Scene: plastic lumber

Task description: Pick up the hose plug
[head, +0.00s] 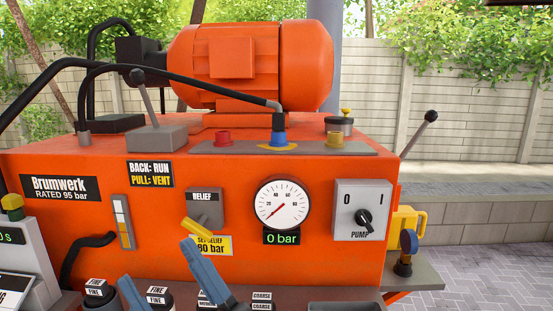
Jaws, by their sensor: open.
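The hose plug (278,122) is the dark-bodied end of a black hose. It stands upright at the blue middle port (278,138), which has a yellow patch around its base, on the grey strip along the machine's top front edge. Whether it is fully seated I cannot tell. My gripper (156,262) shows two blue fingers at the bottom of the head view, spread apart with nothing between them. It is below and left of the hose plug, well apart from it.
A lever (145,100) stands to the left, the orange motor (250,65) behind. The hose (180,73) arches leftward. The gauge (282,204) and pump switch (362,210) are on the front panel.

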